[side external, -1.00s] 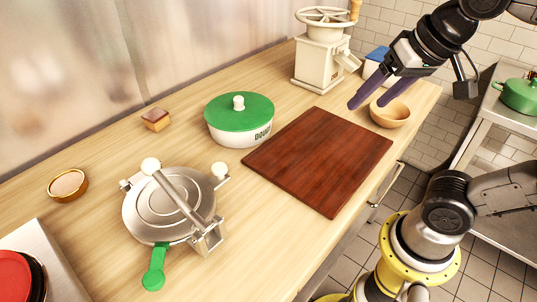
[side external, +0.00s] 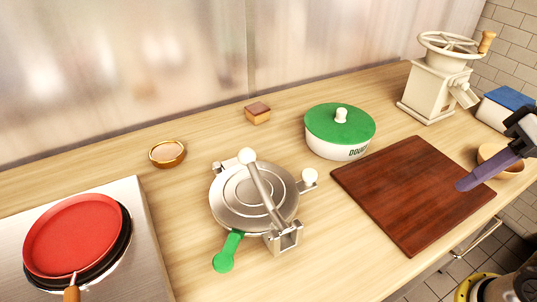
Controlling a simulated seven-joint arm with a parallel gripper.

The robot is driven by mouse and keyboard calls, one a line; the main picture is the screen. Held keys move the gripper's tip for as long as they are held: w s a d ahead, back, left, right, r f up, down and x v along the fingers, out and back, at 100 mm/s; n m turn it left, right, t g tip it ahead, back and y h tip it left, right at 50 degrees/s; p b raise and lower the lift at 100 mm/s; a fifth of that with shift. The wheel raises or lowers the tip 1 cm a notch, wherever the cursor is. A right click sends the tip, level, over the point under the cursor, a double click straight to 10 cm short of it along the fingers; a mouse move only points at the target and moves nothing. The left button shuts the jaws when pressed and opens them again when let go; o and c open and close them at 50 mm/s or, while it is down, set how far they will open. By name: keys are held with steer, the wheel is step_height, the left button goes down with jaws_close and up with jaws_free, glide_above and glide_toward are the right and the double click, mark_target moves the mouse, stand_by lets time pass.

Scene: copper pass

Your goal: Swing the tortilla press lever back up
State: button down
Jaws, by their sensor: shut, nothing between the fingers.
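The tortilla press (side external: 238,205) sits on the wooden counter, its round metal plates closed flat. Its lever (side external: 263,187) lies low across the top plate, running from the bracket (side external: 284,238) at the front right to a white ball knob (side external: 247,156) at the back. A green handle (side external: 228,252) sticks out at the front left, and a second white knob (side external: 309,176) is at the right. My gripper (side external: 462,185) is at the right edge, above the dark cutting board, far from the press. It is shut and empty; part of it is cut off by the frame.
The cutting board (side external: 410,195) lies right of the press. A green-lidded dough pot (side external: 340,130), a sponge-like block (side external: 257,112) and a small bowl (side external: 168,153) stand behind. A red pan (side external: 73,235) is on the stove at left. A cream mill (side external: 440,80) and wooden bowl (side external: 503,158) are at right.

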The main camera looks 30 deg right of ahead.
steer(key=w+a+r+m+g+y, duration=0.2)
steer(key=w+a+m+y, duration=0.15)
steer(key=w, duration=0.65)
steer(key=w+a+r+m+g+y, duration=0.1)
steer(key=w+a+m+g+y, duration=0.15)
steer(key=w+y, duration=0.45)
steer(key=w+d+f+m+t+y, duration=0.1)
steer(key=w+d+f+m, duration=0.15)
steer(key=w, duration=0.25)
steer(key=w+d+f+m, duration=0.1)
steer(key=w+f, duration=0.2)
steer(key=w, duration=0.3)
steer(key=m+t, duration=0.1)
steer(key=m, duration=0.1)
glide_toward(271, 166)
steer(key=shift+y, duration=0.35)
steer(key=x, duration=0.3)
steer(key=r+x, duration=0.1)
steer(key=x, duration=0.5)
steer(key=shift+a+r, duration=0.15)
steer(key=shift+a, duration=0.25)
steer(key=shift+s+a+r, duration=0.2)
steer(key=shift+a+r, duration=0.3)
steer(key=shift+r, duration=0.05)
steer(key=shift+s+a+r, duration=0.2)
steer(key=shift+a+r, duration=0.3)
steer(key=shift+r, duration=0.1)
steer(key=shift+s+a+r, duration=0.2)
steer(key=shift+a+r, duration=0.05)
steer(key=shift+r, duration=0.25)
